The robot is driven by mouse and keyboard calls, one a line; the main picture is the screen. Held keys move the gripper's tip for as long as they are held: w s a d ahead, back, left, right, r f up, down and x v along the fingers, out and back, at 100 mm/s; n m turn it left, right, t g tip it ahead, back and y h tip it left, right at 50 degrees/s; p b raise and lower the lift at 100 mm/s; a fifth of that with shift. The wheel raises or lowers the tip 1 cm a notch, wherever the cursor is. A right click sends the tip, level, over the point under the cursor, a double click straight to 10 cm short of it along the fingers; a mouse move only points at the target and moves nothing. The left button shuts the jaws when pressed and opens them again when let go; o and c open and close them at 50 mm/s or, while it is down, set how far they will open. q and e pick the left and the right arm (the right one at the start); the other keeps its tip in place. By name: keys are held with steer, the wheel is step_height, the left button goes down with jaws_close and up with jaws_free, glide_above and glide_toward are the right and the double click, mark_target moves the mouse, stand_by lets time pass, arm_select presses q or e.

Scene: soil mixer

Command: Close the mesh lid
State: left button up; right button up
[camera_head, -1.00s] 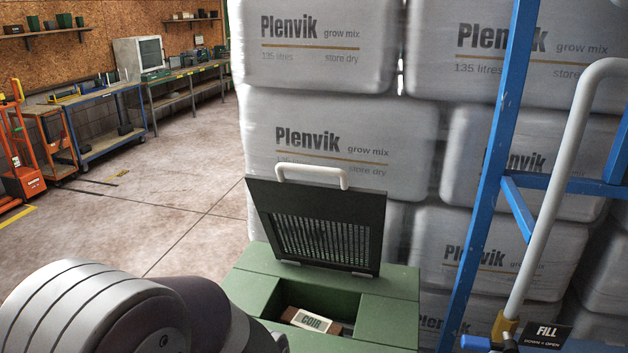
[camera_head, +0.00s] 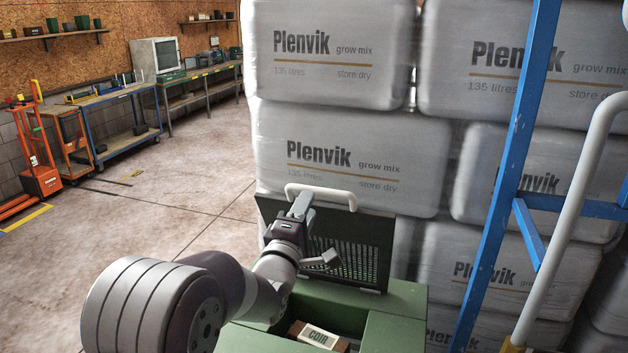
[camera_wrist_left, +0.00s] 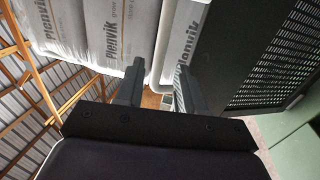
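The dark mesh lid (camera_head: 350,245) stands open and upright at the back of the green mixer box (camera_head: 395,325). Its white handle (camera_head: 322,190) is along the top edge. My left gripper (camera_head: 316,228) is in front of the lid, open, with one finger up near the handle and the other lower, before the mesh. In the left wrist view the white handle (camera_wrist_left: 158,60) shows between the two spread fingers of the gripper (camera_wrist_left: 160,75), and the lid (camera_wrist_left: 255,50) is to the right. I cannot tell whether the fingers touch the handle. My right gripper is not in view.
A COIR block (camera_head: 318,335) lies in the box opening. Wrapped Plenvik bags (camera_head: 345,155) are stacked close behind the lid. A blue frame (camera_head: 510,150) with a white rail (camera_head: 570,200) stands at the right.

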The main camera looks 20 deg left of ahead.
mark_target(315, 188)
arm_select(q)
steer(key=p+x, duration=0.2)
steer(key=x, duration=0.4)
steer(key=shift+w, duration=0.2)
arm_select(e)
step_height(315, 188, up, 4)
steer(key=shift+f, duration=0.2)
arm_select(q)
steer(key=shift+w, duration=0.1)
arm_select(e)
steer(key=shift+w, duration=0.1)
